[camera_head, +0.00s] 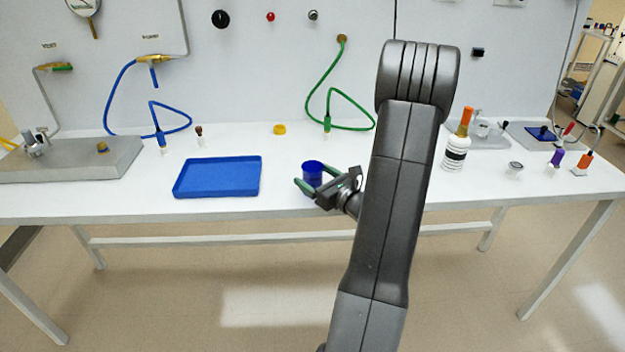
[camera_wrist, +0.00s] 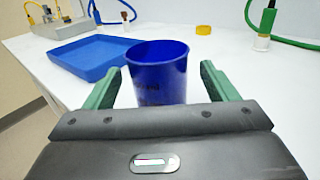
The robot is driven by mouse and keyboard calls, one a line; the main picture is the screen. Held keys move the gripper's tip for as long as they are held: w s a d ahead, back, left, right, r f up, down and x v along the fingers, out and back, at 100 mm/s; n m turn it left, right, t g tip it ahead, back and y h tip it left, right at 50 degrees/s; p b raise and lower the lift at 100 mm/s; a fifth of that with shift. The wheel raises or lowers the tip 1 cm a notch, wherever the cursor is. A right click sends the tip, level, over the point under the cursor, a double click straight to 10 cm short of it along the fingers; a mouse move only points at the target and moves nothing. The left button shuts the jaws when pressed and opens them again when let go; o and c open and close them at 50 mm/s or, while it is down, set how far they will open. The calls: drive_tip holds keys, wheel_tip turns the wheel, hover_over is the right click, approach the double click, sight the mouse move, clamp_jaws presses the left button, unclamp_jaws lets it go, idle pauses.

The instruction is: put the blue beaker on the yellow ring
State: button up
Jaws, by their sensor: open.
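The blue beaker (camera_head: 312,170) stands upright on the white table near its front edge. In the wrist view the beaker (camera_wrist: 158,72) is between the two green fingers of my gripper (camera_wrist: 155,88), with a gap on each side. My gripper (camera_head: 315,183) is open around the beaker, and its fingers do not appear to press on it. The beaker's lower part is hidden by the gripper body in the wrist view. The yellow ring (camera_head: 279,129) lies farther back on the table, left of the beaker; it also shows in the wrist view (camera_wrist: 204,29).
A blue tray (camera_head: 218,192) lies left of the beaker. A green hose (camera_head: 328,100) with its end fitting stands behind, right of the ring. A white bottle with an orange top (camera_head: 456,150) is at the right. The table between beaker and ring looks clear.

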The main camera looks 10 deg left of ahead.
drive_tip(key=x, duration=0.3)
drive_tip(key=shift+a, duration=0.1)
drive_tip(key=shift+c, duration=0.3)
drive_tip(key=c, duration=1.1)
drive_tip(key=shift+o, duration=0.2)
drive_tip(key=shift+r, duration=0.1)
